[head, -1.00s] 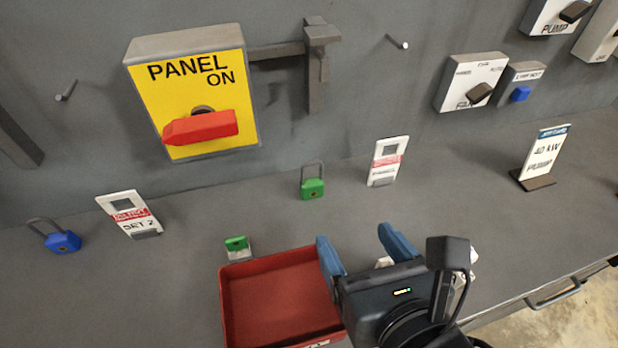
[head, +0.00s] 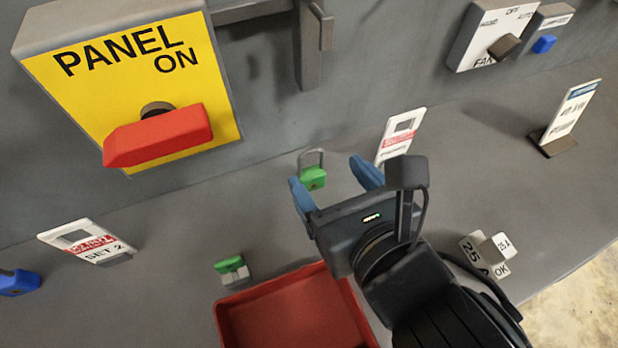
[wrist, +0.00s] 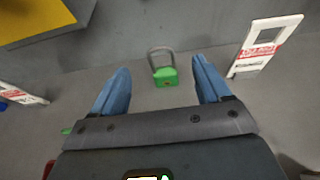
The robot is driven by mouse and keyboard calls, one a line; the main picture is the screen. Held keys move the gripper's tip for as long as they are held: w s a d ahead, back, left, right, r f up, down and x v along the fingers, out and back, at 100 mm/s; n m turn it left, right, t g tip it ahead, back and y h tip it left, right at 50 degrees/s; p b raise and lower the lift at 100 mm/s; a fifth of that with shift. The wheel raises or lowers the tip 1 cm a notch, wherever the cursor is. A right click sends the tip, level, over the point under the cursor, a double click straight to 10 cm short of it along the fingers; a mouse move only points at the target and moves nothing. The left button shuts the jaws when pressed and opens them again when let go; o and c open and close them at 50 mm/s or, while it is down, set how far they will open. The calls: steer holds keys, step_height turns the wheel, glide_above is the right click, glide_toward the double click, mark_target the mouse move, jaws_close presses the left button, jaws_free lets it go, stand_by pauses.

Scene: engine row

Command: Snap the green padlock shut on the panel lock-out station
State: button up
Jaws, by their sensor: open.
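The green padlock (head: 313,178) stands on the bench near the wall, its grey shackle upward. It also shows in the wrist view (wrist: 166,77), ahead of and between my fingertips. My gripper (head: 330,176) is open and empty, with its blue fingers pointing towards the padlock and apart from it. The panel box (head: 75,85) is yellow, reads PANEL ON, and carries a red handle (head: 160,135) lying roughly sideways. To its right a grey metal bracket (head: 308,50) is fixed on the wall; I cannot tell whether it is the lock-out station.
A red tray (head: 290,310) sits in front, beside a small green-topped item (head: 230,266). White tags stand left (head: 86,242) and right (head: 399,138) of the padlock. A blue padlock (head: 18,282) is far left. White blocks (head: 485,255) lie right of my arm.

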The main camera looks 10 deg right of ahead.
mark_target(312, 176)
step_height(312, 176, down, 5)
steer(key=shift+f+b, duration=0.1)
steer(key=shift+b, duration=0.3)
steer(key=shift+x, duration=3.7)
steer(key=shift+c, duration=0.2)
steer(key=c, duration=1.2)
